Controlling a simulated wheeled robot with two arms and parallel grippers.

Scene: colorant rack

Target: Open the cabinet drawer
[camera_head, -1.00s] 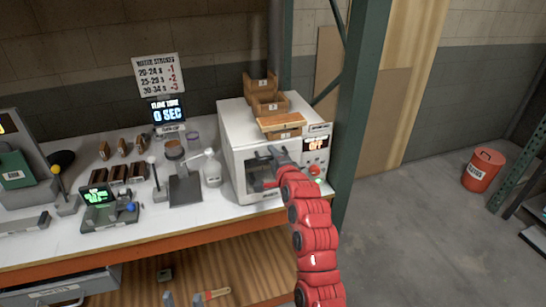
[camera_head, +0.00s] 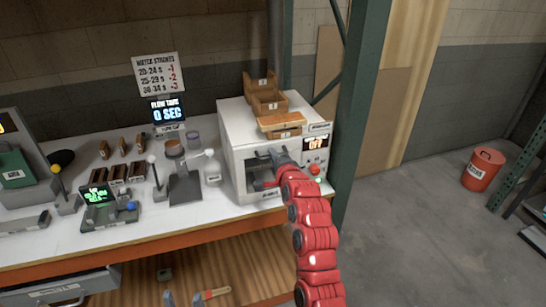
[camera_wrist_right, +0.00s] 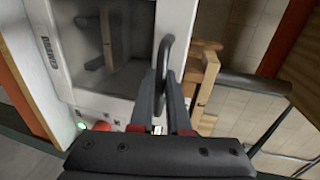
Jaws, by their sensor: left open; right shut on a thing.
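The white box-shaped cabinet (camera_head: 236,130) stands at the right end of the bench, with a dark window in its front and a display reading OFF. My right gripper (camera_head: 282,157) is at its front. In the right wrist view my right gripper (camera_wrist_right: 163,98) is shut on the dark bar handle (camera_wrist_right: 169,45) beside the window. The door looks closed. A grey drawer unit (camera_head: 75,283) with a label is under the bench at lower left, cut off by the frame.
Wooden bins (camera_head: 262,100) sit on top of the white cabinet. A green post (camera_head: 357,120) rises right of the cabinet.

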